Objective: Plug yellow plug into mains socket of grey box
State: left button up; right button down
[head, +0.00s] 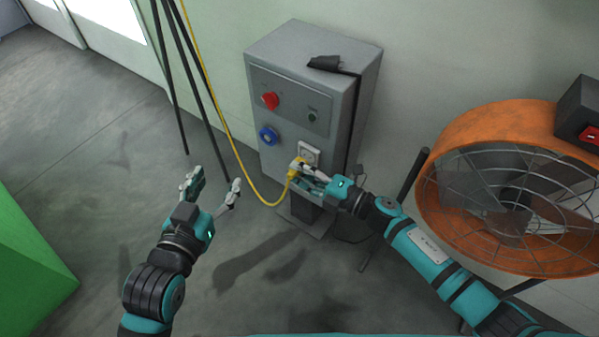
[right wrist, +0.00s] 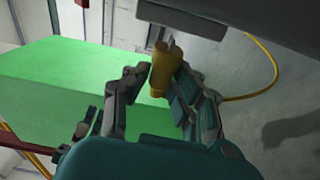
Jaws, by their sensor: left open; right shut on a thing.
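The grey box (head: 290,75) stands by the wall. Its white mains socket (head: 309,152) is low on its front, to the right of a blue round socket (head: 268,136). My right gripper (head: 298,174) is shut on the yellow plug (head: 293,175), just below and left of the white socket. In the right wrist view the plug (right wrist: 161,73) sits between the fingers. A bit of metal shows at its tip, close to a grey surface; whether it touches the socket I cannot tell. My left gripper (head: 215,185) is open and empty, left of the box.
The yellow cable (head: 222,122) hangs from above and loops up to the plug. Dark stand legs (head: 185,85) are behind my left gripper. A large orange fan (head: 500,180) stands at right. A green block (head: 30,265) is at lower left. A black item (head: 325,63) lies on the box.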

pick_arm(q)
jog(key=shift+f, duration=0.15)
dwell(0.3)
jog(key=shift+s+a+f, duration=0.1)
jog(key=shift+f, duration=0.05)
jog(key=shift+s+f+g, duration=0.1)
jog(key=shift+f+g, duration=0.05)
jog(key=shift+g, duration=0.15)
dwell(0.3)
jog(key=shift+s+a+f+g+y, duration=0.15)
jog(key=shift+s+f+g, duration=0.1)
jog(key=shift+f, duration=0.15)
jog(key=shift+s+f+g+y, duration=0.1)
jog(key=shift+f+g+y, duration=0.05)
jog(key=shift+f+g, duration=0.15)
jog(key=shift+p, duration=0.35)
jog(key=shift+s+a+f, duration=0.2)
jog(key=shift+f, duration=0.25)
jog(key=shift+s+f+g, duration=0.15)
jog(key=shift+g, duration=0.1)
pick_arm(e)
jog(key=shift+w+d, duration=0.1)
jog(key=shift+w, duration=0.05)
